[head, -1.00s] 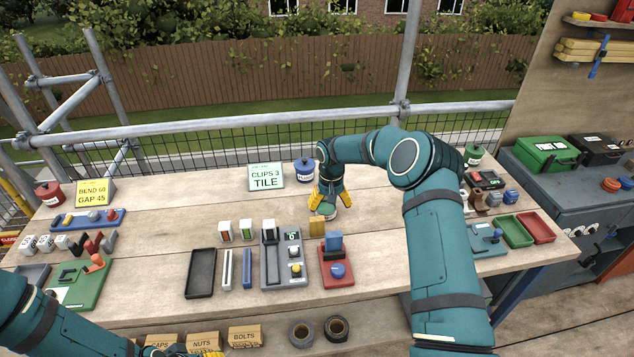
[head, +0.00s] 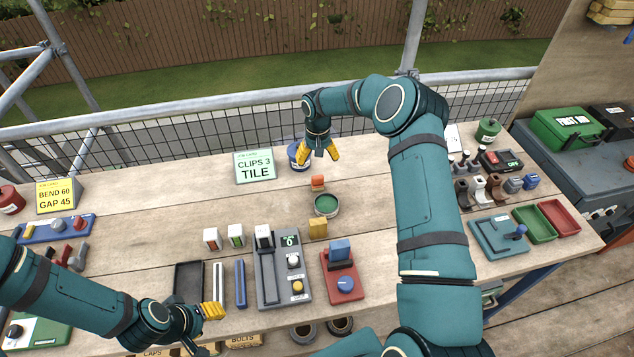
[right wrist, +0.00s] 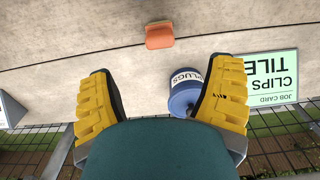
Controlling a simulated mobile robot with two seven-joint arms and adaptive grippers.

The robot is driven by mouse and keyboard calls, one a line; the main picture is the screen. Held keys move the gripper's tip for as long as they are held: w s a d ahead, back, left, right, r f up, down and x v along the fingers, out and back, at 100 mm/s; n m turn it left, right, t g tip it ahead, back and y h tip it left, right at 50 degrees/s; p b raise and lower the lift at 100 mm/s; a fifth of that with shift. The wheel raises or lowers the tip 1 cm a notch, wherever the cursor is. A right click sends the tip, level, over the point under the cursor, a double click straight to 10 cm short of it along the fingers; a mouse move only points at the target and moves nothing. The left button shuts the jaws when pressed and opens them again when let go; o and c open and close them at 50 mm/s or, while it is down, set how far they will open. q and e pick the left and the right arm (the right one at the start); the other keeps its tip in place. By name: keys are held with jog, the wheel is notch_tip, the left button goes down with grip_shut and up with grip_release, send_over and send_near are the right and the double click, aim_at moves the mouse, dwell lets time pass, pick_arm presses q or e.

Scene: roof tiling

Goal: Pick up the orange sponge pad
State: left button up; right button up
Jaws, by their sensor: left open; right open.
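The orange sponge pad (head: 317,183) lies on the bench just behind the round green-topped tin (head: 326,205). It also shows in the right wrist view (right wrist: 159,35), at the top middle, beyond the fingertips. My right gripper (head: 319,153) is open and empty, fingers pointing down, behind the pad. In the right wrist view its yellow fingers (right wrist: 160,92) are spread wide with nothing between them. My left gripper (head: 210,330) is open at the front edge of the bench, partly hidden by its own arm, far from the pad.
A blue PLUGS tin (head: 299,157) stands close to my right gripper; in the right wrist view (right wrist: 184,95) it is beside one finger. The green CLIPS job card (head: 254,167) is left of it. A yellow block (head: 318,228) sits in front of the green-topped tin.

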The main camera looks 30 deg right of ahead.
aim_at(318, 183)
pick_arm(q)
notch_tip(318, 183, down, 3)
jog(key=shift+w+d+b, duration=0.1)
jog(key=shift+w+b, duration=0.05)
jog(key=shift+b, duration=0.9)
pick_arm(e)
notch_tip(318, 183, down, 6)
jog(key=shift+f, duration=0.2)
pick_arm(q)
jog(key=shift+f+b, duration=0.65)
jog(key=shift+f, duration=0.05)
pick_arm(e)
jog(key=shift+w+f, duration=0.1)
jog(key=shift+f, duration=2.6)
jog(key=c, duration=1.3)
